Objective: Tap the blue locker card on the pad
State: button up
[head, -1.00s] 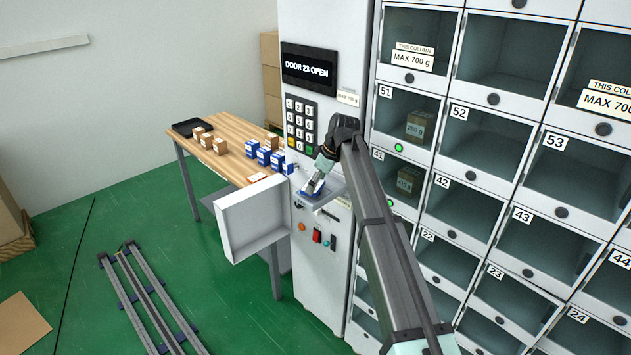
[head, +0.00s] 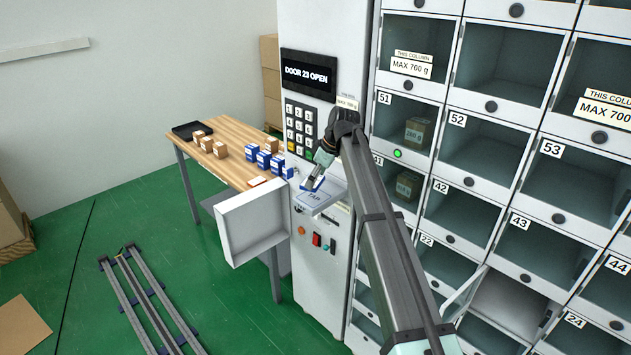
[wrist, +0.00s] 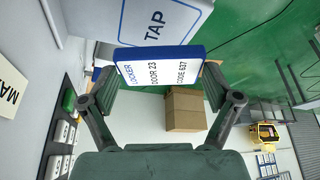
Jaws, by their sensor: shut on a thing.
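My gripper (head: 319,172) is shut on the blue-edged locker card (wrist: 160,73), which reads LOCKER, DOOR 23, CODE 637. The wrist view shows the card between both fingertips (wrist: 158,82). The grey-white pad marked TAP (head: 316,198) juts from the machine front below the keypad. It also shows in the wrist view (wrist: 165,22), just beyond the card. In the head view the card (head: 312,184) is at the pad's back edge; the TAP lettering is uncovered. I cannot tell whether card and pad touch. The display (head: 308,75) reads DOOR 23 OPEN.
The locker wall (head: 473,150) stands right of the machine. A door (head: 462,294) is swung out from an empty compartment (head: 506,303) below 43. An open white flap (head: 252,222) juts out left of the pad. A wooden table (head: 235,160) holds small boxes and a black tray.

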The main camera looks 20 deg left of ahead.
jog(key=s+a, duration=0.4)
jog(key=s, duration=0.5)
dwell(0.6)
jog(key=shift+a+r, duration=0.1)
dwell(1.1)
jog(key=s+d+f+m+t+h+b, duration=0.1)
jog(key=d+m, duration=0.4)
jog(key=d, duration=1.2)
jog(key=s+d+f+m+t+h+b, duration=0.1)
jog(key=s+d+m, duration=0.3)
jog(key=d, duration=1.4)
jog(key=s+d+f+m+t+h+b, duration=0.1)
jog(key=d+m, duration=0.7)
jog(key=d, duration=0.9)
jog(key=shift+s+d+f+t+h, duration=0.1)
jog(key=shift+s+t+h, duration=0.3)
jog(key=shift+s, duration=0.2)
jog(key=shift+s+d+f+t+h, duration=0.1)
jog(key=shift+s+t+h, duration=0.25)
jog(key=shift+s, duration=0.25)
jog(key=shift+a, duration=0.1)
